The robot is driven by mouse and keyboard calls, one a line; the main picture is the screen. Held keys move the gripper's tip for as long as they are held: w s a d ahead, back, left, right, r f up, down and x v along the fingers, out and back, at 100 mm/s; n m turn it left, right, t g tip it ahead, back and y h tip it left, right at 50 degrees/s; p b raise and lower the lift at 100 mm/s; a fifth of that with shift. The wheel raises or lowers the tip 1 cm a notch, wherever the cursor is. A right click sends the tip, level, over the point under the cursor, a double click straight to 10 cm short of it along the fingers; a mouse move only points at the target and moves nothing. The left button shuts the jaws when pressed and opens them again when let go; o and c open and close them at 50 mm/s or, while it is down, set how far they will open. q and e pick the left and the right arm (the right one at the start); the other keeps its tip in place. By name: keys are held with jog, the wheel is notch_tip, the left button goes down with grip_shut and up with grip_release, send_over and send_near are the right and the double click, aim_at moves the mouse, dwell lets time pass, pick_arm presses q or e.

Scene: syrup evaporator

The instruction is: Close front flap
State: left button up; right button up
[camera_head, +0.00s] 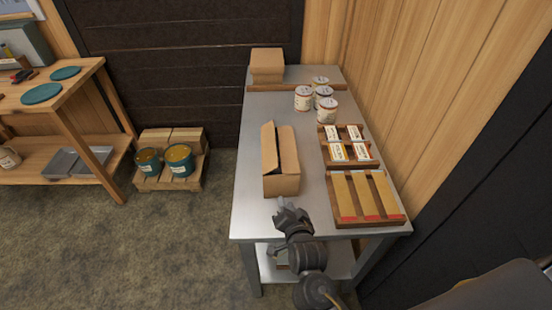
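A brown cardboard box (281,184) stands on the metal table. Its left long flap (268,148) stands up, tilted. A dark gap shows beside this flap, and the right part of the top looks covered by cardboard. I cannot clearly make out a separate flap at the near end. My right gripper (284,205) is just in front of the box's near face, low by the table's front edge. Whether it touches the box, and how far its fingers are apart, is too small to tell. My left gripper is not in view.
The metal table (254,215) has free room left of the box. To the right are a tray of small cartons (347,145) and a tray of long yellow pieces (364,196). Several cans (327,110) and a closed box (267,64) stand farther back. A wooden wall borders the right.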

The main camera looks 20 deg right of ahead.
aim_at(276, 158)
jog(key=w+a+r+m+t+h, duration=0.1)
jog(key=w+r+m+t+h, duration=0.25)
jog(key=r, duration=0.25)
jog(key=shift+m+y, duration=0.25)
jog(key=shift+y, duration=0.1)
jog(key=p+x, duration=0.2)
jog(key=x, duration=0.8)
jog(key=shift+w+a+f+p, duration=0.1)
jog(key=shift+a+f+p, duration=0.1)
jog(key=shift+p, duration=0.15)
jog(key=shift+w+d, duration=0.15)
jog(key=shift+w, duration=0.4)
grip_shut()
